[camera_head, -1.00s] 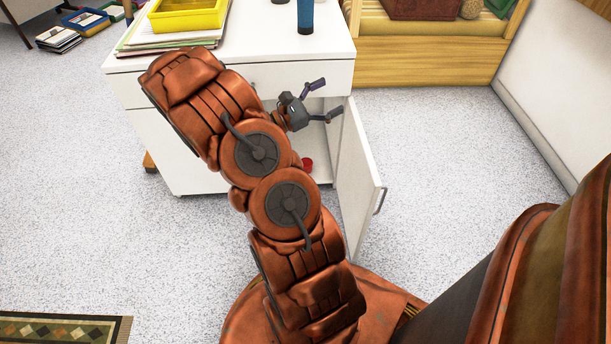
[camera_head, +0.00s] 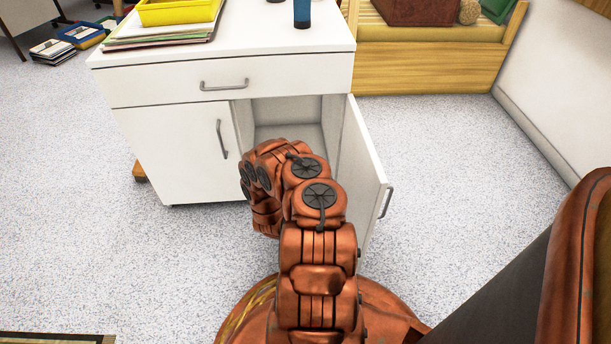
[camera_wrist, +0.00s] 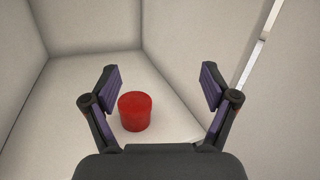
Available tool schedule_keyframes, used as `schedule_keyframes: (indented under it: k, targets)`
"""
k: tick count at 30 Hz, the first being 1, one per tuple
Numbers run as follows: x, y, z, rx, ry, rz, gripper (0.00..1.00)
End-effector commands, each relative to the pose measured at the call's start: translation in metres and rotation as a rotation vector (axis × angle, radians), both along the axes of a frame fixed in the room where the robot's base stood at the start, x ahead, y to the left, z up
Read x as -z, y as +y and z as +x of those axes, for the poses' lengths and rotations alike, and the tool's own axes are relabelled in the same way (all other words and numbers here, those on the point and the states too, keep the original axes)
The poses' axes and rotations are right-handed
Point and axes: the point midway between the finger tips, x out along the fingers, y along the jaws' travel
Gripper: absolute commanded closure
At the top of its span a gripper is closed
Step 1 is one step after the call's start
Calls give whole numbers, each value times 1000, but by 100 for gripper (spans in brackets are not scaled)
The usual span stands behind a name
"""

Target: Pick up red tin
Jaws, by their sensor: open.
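The red tin (camera_wrist: 135,111) is a short, round, upright tin on the white floor of the cabinet compartment in the wrist view. My gripper (camera_wrist: 161,85) is open and empty. Its two purple-padded fingers show left and right of the tin in the picture, with the tin nearer the left finger. I cannot tell the exact distance to the tin. In the head view my arm hides the tin and the gripper.
The white cabinet (camera_head: 170,150) has its right door (camera_head: 365,175) swung open. The compartment walls (camera_wrist: 95,25) close in around the gripper. A yellow tray (camera_head: 180,12), papers and a blue bottle (camera_head: 303,14) stand on top. The floor to the right is clear.

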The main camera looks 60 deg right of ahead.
Motion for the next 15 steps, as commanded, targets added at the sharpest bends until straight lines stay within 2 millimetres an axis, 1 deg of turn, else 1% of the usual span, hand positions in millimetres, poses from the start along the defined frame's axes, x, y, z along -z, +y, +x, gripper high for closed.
schedule_keyframes:
  k: [1, 3, 6, 9, 11, 15]
  targets:
    - [24, 6, 0, -23, -8, 30, 15]
    - [47, 15, 3, -57, -22, 64, 15]
    - [69, 26, 9, -97, -44, 97, 15]
    - [82, 34, 12, -120, -61, 120, 15]
    - [86, 36, 14, -129, -69, 126, 15]
    - [89, 31, 19, -135, -78, 130, 15]
